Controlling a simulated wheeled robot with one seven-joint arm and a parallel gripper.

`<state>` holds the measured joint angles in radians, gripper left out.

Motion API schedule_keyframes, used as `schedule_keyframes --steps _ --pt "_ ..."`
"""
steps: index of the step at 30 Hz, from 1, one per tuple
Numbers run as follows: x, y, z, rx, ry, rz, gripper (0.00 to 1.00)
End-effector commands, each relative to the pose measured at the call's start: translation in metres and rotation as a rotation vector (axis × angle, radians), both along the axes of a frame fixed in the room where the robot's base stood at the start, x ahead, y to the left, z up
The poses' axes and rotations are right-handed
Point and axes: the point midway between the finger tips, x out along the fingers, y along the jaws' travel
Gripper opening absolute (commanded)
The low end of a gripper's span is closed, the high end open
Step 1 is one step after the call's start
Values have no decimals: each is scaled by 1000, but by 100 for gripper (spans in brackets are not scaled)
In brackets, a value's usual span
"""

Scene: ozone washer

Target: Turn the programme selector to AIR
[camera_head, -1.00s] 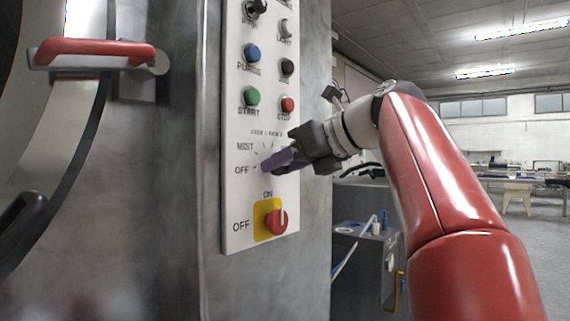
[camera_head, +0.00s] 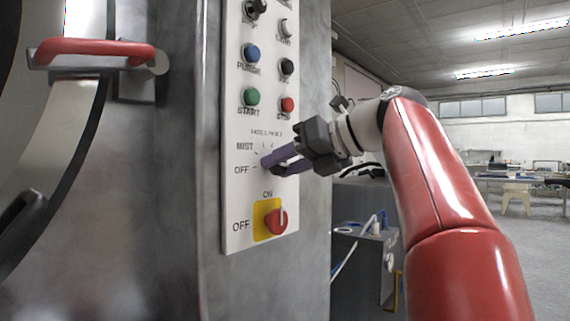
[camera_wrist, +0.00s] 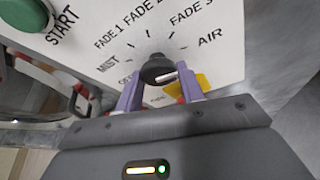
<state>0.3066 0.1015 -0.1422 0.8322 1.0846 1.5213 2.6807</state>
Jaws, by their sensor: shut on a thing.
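The programme selector is a dark knob (camera_wrist: 155,66) with a white line on its front, on a white control panel (camera_head: 237,203). Labels around it in the wrist view read MIST, FADE 1, FADE 2, FADE 3 and AIR (camera_wrist: 210,37); AIR lies to its upper right. The white line lies slanted across the knob; I cannot tell which label it points at. My gripper (camera_wrist: 160,78) is shut on the selector, with one purple finger on each side.
A red main switch on a yellow plate (camera_head: 263,232) sits close below the selector. The green START button (camera_head: 251,97), a red button (camera_head: 288,104) and other buttons are above. A red-handled door latch (camera_head: 95,50) is at left. Open room lies to the right.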

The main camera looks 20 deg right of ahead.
Motion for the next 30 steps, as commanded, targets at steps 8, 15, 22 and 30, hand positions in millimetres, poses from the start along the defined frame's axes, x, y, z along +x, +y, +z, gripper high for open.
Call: schedule_keyframes --steps 8,15,22,30 --pt "0 0 0 0 0 0 57" --pt "-2 -3 2 0 -1 -3 57" --pt "-26 -28 14 -1 -2 -6 57" --pt "-49 -50 26 0 -1 -4 57"
